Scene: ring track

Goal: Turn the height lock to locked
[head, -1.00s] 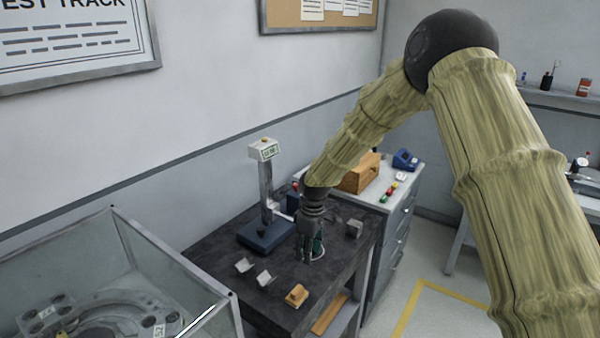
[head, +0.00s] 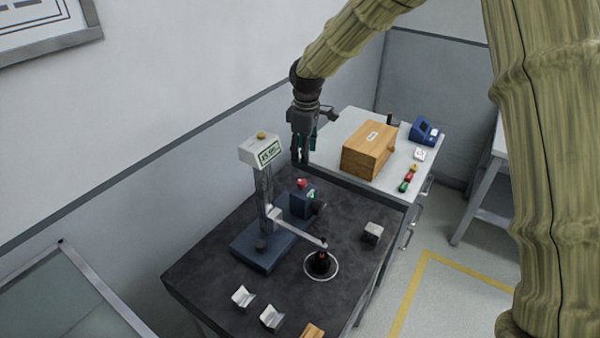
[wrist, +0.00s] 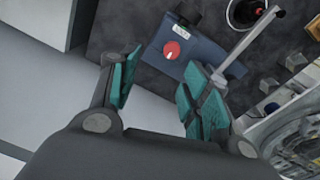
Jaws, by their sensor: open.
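A height gauge stands on the dark table, with a blue base (head: 262,252), an upright column and a white readout head (head: 262,150). At its back is a blue block (head: 297,203) with a red knob (head: 302,183), a small green-and-white label and a black side knob (head: 320,207). The red knob (wrist: 172,50) shows a white mark in the wrist view. I cannot tell which knob is the height lock, nor read the label. My gripper (head: 303,160) is open and empty, pointing down above and behind the block. In the wrist view its fingers (wrist: 163,85) frame the block's near side, apart from it.
The gauge's arm (head: 298,228) reaches over a dark round part (head: 320,264). Metal V-shaped blocks (head: 271,318) and a grey cube (head: 373,232) lie on the table (head: 215,270). A wooden box (head: 369,150) stands on the white cabinet behind. The right front tabletop is mostly clear.

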